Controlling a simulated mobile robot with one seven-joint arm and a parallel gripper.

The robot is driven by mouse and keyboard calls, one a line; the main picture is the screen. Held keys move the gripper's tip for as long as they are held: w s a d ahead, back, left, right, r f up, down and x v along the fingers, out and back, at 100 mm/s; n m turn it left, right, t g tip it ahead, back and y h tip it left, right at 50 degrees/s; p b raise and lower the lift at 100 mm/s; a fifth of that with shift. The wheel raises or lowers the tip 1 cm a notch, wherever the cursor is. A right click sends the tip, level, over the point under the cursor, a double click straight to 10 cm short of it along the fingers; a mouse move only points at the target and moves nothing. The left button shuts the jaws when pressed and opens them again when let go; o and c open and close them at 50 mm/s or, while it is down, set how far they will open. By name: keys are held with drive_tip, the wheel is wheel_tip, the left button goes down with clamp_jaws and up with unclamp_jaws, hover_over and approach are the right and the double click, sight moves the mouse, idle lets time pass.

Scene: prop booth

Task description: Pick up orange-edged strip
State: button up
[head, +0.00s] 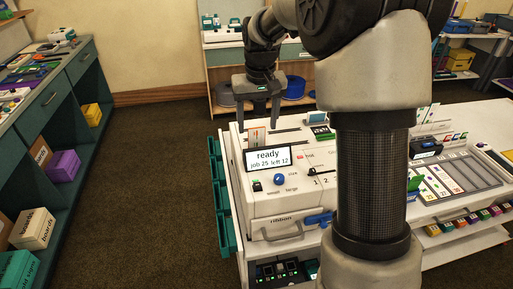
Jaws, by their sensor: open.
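A small upright strip (257,137) with orange-brown colour on it stands at the back left of the white machine, just behind its display. It is small in the picture, so I cannot make out its edge clearly, and its lower part is hidden by the display. My gripper (261,121) points down over the back left of the machine with its two fingers apart. The strip shows just below the gap between the fingers. I cannot tell from this view whether the fingers are level with it in depth.
The white machine (284,230) has a display (268,158) reading "ready", a blue knob (279,179) and slots on top. Green bins (222,200) hang on its left side. A tray of cards (450,180) lies right of my arm. Open floor (150,190) lies left.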

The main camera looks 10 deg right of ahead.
sight(256, 132)
drive_tip(key=shift+w+a+f, duration=0.1)
drive_tip(key=shift+w+f, duration=0.1)
drive_tip(key=shift+f, duration=1.5)
drive_tip(key=shift+w+f, duration=0.2)
drive_tip(key=shift+f, duration=1.45)
drive_tip(key=c, duration=0.8)
